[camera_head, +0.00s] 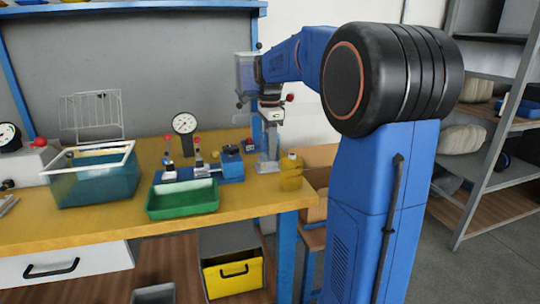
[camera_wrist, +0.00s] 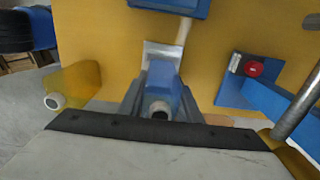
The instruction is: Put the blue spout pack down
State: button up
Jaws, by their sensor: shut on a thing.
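The blue spout pack (camera_wrist: 164,88) is between the two fingers of my gripper (camera_wrist: 160,108) in the wrist view. Its pale round spout faces the camera, and the pack points away from my palm, toward the bench. A pale metal piece (camera_wrist: 161,49) shows just beyond the pack. I cannot tell whether the pack touches it or the bench.
A yellow spout pack (camera_head: 291,172) stands near the bench's right edge; it also shows in the wrist view (camera_wrist: 80,85), close beside my gripper. A green tray (camera_head: 182,212), a blue fixture (camera_head: 231,165), a dial gauge (camera_head: 185,123) and a tank (camera_head: 95,185) crowd the bench to the left.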

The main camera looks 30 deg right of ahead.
jog(key=shift+f, duration=1.15)
jog(key=shift+f, duration=0.1)
jog(key=o, duration=1)
jog(key=shift+o, duration=0.2)
notch_tip(320, 180, up, 12)
jog(key=shift+r, duration=0.1)
jog(key=s+a+f+n+t, duration=0.1)
jog(key=s+a+f+n, duration=0.4)
jog(key=s, duration=0.5)
jog(key=s+a+f+n+t, duration=0.2)
jog(key=s+a+f+n, duration=0.3)
jog(key=s+f+n, duration=0.4)
jog(key=s+a+f+n+t, duration=0.1)
jog(key=s+a+f+n, duration=0.5)
jog(key=s, duration=0.5)
jog(key=shift+f+n+t, duration=0.4)
jog(key=shift+f+n, duration=0.15)
jog(key=shift+n, duration=0.05)
